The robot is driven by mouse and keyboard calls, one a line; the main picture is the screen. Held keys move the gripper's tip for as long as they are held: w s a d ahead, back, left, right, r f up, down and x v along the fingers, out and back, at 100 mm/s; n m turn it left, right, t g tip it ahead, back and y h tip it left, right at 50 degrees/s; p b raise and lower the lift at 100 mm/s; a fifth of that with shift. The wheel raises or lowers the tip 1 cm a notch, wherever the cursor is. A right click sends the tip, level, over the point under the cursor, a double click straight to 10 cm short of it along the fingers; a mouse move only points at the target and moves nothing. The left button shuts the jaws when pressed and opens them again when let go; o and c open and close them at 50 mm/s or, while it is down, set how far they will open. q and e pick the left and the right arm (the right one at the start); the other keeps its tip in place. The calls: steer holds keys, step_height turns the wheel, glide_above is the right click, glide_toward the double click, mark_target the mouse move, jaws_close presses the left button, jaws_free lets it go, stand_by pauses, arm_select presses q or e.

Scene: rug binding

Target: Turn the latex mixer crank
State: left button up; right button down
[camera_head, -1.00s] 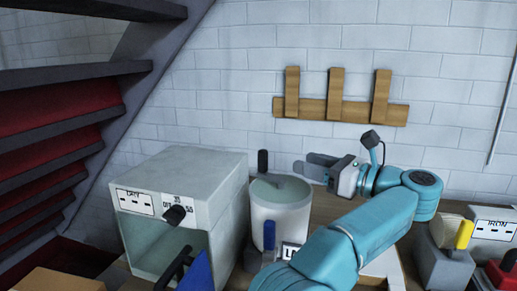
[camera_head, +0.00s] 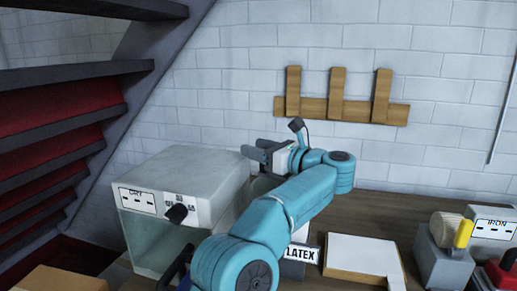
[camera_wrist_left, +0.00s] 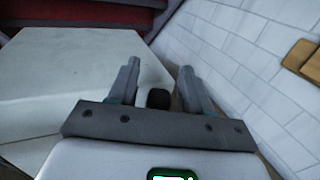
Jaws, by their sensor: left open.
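The latex mixer is a pale pot, mostly hidden behind my left arm in the head view; a strip of its side (camera_head: 262,186) shows. Its LATEX label (camera_head: 300,254) stands in front. My left gripper (camera_head: 254,153) is open above the pot, fingers pointing left. In the left wrist view the dark crank knob (camera_wrist_left: 158,98) shows between the two open fingers (camera_wrist_left: 158,82), with pale mixer surface (camera_wrist_left: 152,72) behind it. I cannot tell whether a finger touches the knob. The crank is hidden in the head view. My right gripper is not in view.
A grey DRY box (camera_head: 190,180) with a black knob stands left of the mixer. A white pad (camera_head: 362,255) lies on the table (camera_head: 400,215) at right. A wooden rack (camera_head: 340,108) hangs behind.

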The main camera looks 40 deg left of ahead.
arm_select(q)
jaws_close()
steer(key=shift+f+b, duration=0.15)
steer(key=shift+b, duration=0.2)
steer(key=shift+w+f+m+t+b, duration=0.1)
steer(key=shift+w+m+t+b, duration=0.35)
steer(key=shift+t+b, duration=0.5)
steer(key=shift+m+b, duration=0.25)
steer(key=shift+b, duration=0.05)
steer(key=shift+r, duration=0.25)
jaws_free()
steer(key=d+b, duration=0.1)
steer(key=d, duration=1.5)
steer(key=shift+s+d, duration=0.2)
steer(key=shift+s, duration=0.1)
